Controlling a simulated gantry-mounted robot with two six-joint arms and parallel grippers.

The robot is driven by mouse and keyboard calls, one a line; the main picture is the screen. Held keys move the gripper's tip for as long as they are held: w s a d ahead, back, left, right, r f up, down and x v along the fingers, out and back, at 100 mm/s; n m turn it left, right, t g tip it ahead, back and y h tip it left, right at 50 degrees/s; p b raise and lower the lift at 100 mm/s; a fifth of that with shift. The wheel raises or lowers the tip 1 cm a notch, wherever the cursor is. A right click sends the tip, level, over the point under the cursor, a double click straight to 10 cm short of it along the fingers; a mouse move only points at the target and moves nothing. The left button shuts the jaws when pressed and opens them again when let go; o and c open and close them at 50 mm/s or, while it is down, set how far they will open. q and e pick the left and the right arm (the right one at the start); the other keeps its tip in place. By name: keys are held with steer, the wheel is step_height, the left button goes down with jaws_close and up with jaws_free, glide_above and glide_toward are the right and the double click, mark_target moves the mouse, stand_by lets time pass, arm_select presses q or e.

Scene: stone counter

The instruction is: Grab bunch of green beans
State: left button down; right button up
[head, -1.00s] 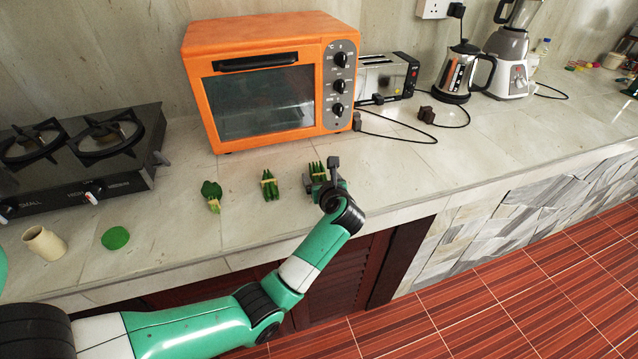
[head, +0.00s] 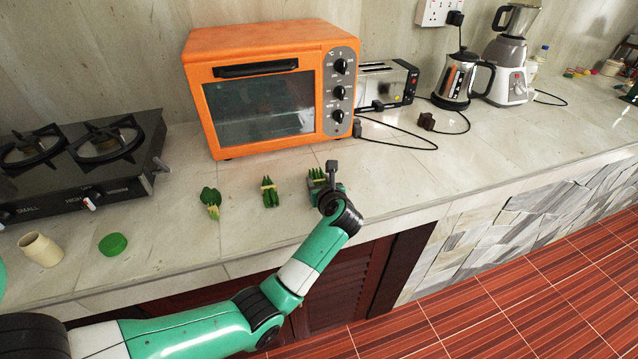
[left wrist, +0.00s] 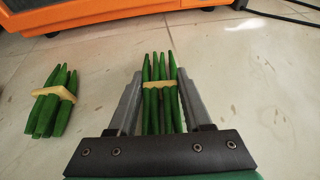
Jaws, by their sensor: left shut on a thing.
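A bunch of green beans (left wrist: 160,100) bound with a pale yellow band lies between the fingers of my left gripper (left wrist: 160,98) in the left wrist view. The gripper is shut on this bunch. In the head view the bunch (head: 316,175) shows just beyond the left gripper (head: 327,185), low at the counter surface; the gripper hides its near part. A second banded bunch of green beans (head: 269,192) lies to the left, apart from the gripper; it also shows in the left wrist view (left wrist: 50,103). My right gripper is not in view.
The orange oven (head: 265,90) stands behind. The counter right of the gripper is clear.

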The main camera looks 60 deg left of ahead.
mark_target(318, 180)
arm_select(q)
step_height(318, 180, up, 5)
steer(key=p, duration=0.3)
steer(key=shift+s+d+f, duration=0.15)
steer(key=shift+f, duration=0.05)
steer(key=s+d+r+p, duration=0.7)
steer(key=s+d+r, duration=0.1)
steer(key=s, duration=0.2)
steer(key=shift+s+d+r, duration=0.2)
steer(key=shift+s+d, duration=0.1)
